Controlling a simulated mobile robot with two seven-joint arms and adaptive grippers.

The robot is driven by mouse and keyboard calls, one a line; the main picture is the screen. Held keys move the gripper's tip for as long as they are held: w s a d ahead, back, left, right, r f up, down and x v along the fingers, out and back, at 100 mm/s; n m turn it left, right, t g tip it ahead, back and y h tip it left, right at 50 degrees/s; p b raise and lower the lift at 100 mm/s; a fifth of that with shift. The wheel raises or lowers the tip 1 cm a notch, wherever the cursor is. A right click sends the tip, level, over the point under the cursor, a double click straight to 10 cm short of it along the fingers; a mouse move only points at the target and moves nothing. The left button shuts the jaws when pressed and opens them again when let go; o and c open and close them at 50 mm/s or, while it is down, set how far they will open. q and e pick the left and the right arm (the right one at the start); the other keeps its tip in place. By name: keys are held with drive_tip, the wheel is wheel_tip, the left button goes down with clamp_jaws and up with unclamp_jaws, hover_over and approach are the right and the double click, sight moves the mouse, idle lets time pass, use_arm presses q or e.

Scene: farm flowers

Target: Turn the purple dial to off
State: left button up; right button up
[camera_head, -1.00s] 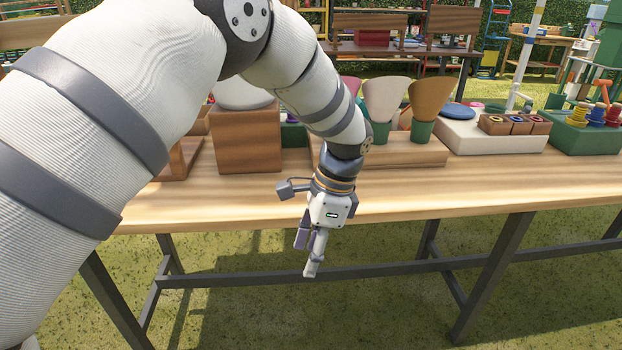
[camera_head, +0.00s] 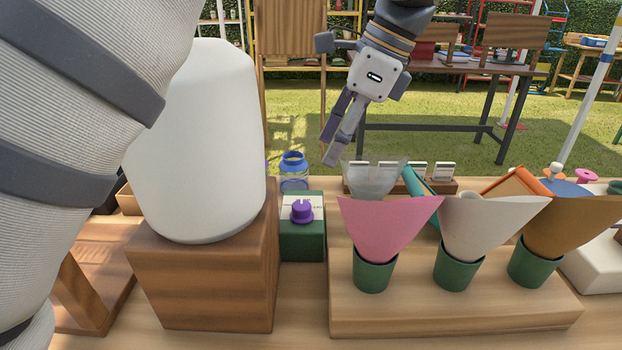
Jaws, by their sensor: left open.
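The purple dial (camera_head: 302,210) sits on a green box (camera_head: 303,243) with a white label plate, between a wooden block and a wooden flower stand. Small marks on the plate are too small to read. My left gripper (camera_head: 333,152) is open and empty, raised above and behind the dial, a little to its right in the picture, with its fingers pointing down. It touches nothing that I can see. My right gripper is not in view.
A large white rounded object (camera_head: 205,150) on a wooden block (camera_head: 205,275) stands close left of the dial. Pink (camera_head: 385,232), white and brown paper cones in green cups stand right on a wooden stand (camera_head: 450,315). A blue-lidded jar (camera_head: 293,170) stands behind the dial.

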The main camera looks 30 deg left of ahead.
sight(303, 205)
use_arm(q)
drive_tip(key=x, duration=0.7)
drive_tip(key=p+x, duration=0.1)
drive_tip(key=x, duration=0.3)
drive_tip(key=shift+s+f, duration=0.25)
drive_tip(key=shift+s, duration=0.1)
drive_tip(key=shift+d, duration=0.1)
clamp_jaws()
